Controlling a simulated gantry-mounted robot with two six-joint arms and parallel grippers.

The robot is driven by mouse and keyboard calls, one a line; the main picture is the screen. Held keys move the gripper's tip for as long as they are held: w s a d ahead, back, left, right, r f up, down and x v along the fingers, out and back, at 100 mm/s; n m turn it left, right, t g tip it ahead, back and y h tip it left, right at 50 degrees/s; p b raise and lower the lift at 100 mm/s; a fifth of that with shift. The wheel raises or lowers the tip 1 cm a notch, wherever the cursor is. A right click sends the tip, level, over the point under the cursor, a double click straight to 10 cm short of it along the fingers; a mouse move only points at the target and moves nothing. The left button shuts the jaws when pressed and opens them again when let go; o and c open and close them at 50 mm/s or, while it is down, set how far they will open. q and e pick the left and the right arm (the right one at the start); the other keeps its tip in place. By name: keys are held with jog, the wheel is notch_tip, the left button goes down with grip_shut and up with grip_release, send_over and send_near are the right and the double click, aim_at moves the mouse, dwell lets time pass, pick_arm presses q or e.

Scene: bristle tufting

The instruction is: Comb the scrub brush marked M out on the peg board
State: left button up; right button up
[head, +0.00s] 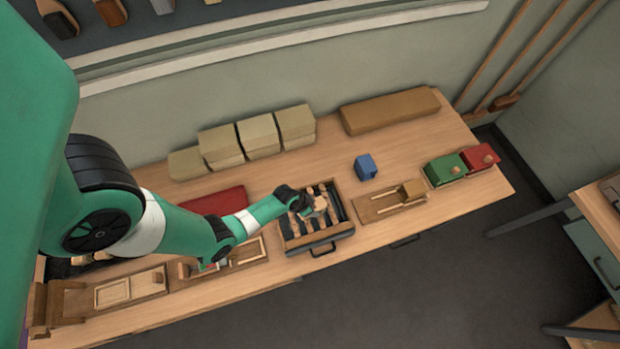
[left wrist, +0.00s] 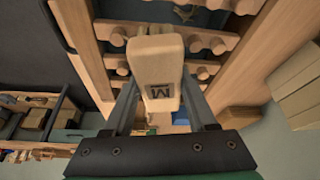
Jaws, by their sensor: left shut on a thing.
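The scrub brush marked M (left wrist: 157,62) has a pale wooden back with a dark M label facing the left wrist camera. My left gripper (head: 311,204) is shut on it, with one finger on each side in the left wrist view. The brush (head: 320,203) is over the peg board (left wrist: 205,42), which has wooden rails with stubby round pegs. In the head view the peg board (head: 331,190) sits in a dark tray with a front handle. My right gripper is not in view.
A blue block (head: 366,167) and a wooden fixture (head: 378,208) stand right of the tray. Green (head: 445,169) and red (head: 480,158) boxes are at the right end. Beige blocks (head: 258,136) line the back. A red mat (head: 215,201) lies behind my left arm.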

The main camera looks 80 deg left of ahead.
pick_arm(q)
jog(key=d, duration=0.2)
jog(key=shift+d+f, duration=0.2)
jog(key=shift+d, duration=0.15)
jog(key=shift+a, duration=0.1)
jog(key=shift+a, duration=0.25)
grip_shut()
jog(key=shift+a+b, duration=0.65)
jog(key=shift+a, duration=2.9)
notch_tip(320, 180, up, 7)
jog(key=p, duration=0.5)
jog(key=shift+s+f+p, duration=0.2)
jog(key=shift+s+p, duration=0.15)
jog(key=shift+p, duration=0.05)
